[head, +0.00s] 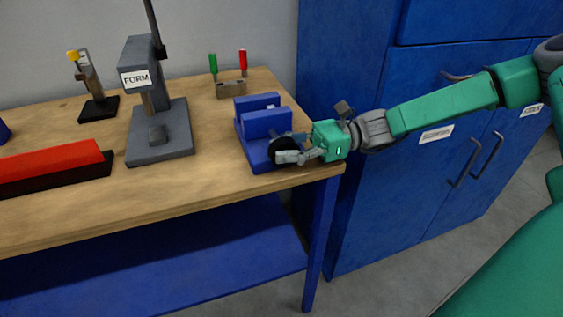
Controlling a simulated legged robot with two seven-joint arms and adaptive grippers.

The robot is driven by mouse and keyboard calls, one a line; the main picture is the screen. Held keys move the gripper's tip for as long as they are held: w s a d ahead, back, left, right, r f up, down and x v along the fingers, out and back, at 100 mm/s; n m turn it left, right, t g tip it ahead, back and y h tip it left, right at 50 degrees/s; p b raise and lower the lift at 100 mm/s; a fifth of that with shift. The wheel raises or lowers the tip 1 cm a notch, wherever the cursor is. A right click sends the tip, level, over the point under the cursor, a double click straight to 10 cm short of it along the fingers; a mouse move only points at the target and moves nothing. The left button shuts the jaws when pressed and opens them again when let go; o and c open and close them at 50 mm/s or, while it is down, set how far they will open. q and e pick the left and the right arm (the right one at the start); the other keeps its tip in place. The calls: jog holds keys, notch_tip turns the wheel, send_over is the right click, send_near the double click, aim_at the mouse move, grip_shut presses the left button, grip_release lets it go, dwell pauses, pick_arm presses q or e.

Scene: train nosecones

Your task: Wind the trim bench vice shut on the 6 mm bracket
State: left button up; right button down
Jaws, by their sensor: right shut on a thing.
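The blue bench vice (262,122) stands at the right end of the wooden bench, with two upright blue jaws. A dark round part, seemingly its handwheel (280,144), is at its front. My right gripper (284,156) reaches in from the right and is shut on this dark part, covering much of it. I cannot make out a bracket between the jaws at this size. My left gripper does not show.
A grey press marked FORM (160,130) stands left of the vice. A red block on a black base (50,168) lies farther left. Behind are a holder with green and red handled tools (231,88) and a small yellow-topped device (92,85). Blue cabinets (400,120) stand right of the bench.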

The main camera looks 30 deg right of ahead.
jog(key=shift+w+d+f, duration=0.1)
jog(key=shift+w+d, duration=0.05)
dwell(0.4)
jog(key=c, duration=1.4)
grip_release()
jog(key=shift+d, duration=0.15)
jog(key=v, duration=0.8)
jog(key=f+v, duration=0.1)
jog(key=v, duration=0.3)
jog(key=shift+r, duration=0.1)
